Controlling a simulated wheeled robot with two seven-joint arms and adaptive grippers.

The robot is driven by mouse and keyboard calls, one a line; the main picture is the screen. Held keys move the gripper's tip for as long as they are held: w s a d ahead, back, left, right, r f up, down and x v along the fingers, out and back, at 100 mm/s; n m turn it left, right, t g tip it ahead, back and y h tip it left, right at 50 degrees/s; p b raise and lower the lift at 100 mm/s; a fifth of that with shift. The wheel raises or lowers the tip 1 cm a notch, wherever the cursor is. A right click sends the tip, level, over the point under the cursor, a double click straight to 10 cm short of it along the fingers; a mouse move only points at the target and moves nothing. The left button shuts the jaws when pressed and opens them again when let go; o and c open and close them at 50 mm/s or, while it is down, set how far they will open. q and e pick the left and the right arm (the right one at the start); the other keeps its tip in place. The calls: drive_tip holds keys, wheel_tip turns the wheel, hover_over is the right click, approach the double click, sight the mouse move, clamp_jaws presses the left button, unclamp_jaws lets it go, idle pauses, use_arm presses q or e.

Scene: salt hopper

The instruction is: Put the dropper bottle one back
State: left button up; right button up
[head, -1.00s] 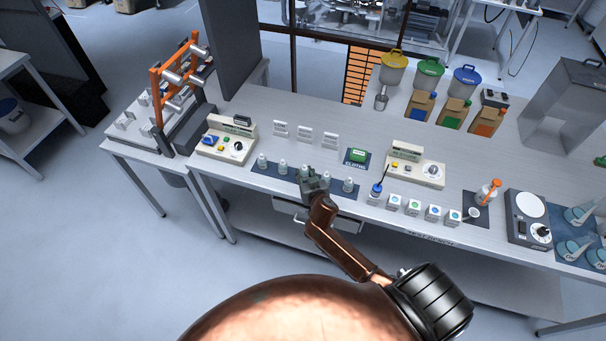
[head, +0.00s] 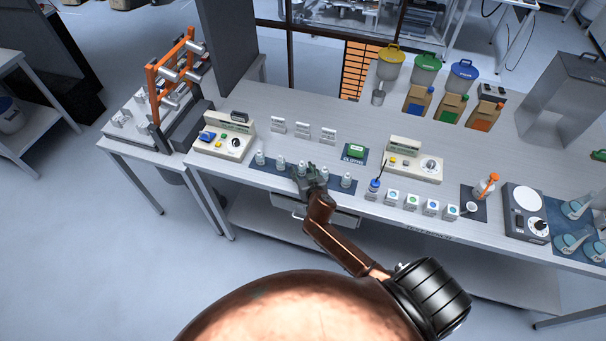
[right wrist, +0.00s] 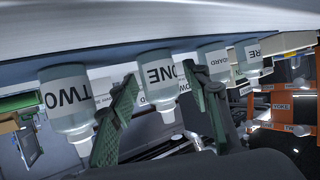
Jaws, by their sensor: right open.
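Dropper bottle one (right wrist: 160,72), white-labelled "ONE" with a translucent body, stands on the blue mat (head: 236,167); the right wrist view shows it upside down. My right gripper (right wrist: 159,77) is open, with one dark green finger on each side of this bottle. I cannot tell whether either finger touches it. In the head view the right gripper (head: 309,174) is at the middle of the bottle row and hides part of it. Bottle two (right wrist: 68,98) is just beside one finger, and the standard bottle (right wrist: 214,63) is beyond the other. My left gripper is not in view.
Another bottle (right wrist: 250,60) stands farther along the row. Small white label cards (head: 303,131) and a green-topped block (head: 355,152) are behind the row. Control boxes (head: 226,139) and (head: 413,160) flank it. Small white boxes (head: 411,202) line the front edge at right.

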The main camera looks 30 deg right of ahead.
drive_tip(key=v, duration=1.2)
idle(1.0)
drive_tip(key=shift+c, duration=0.4)
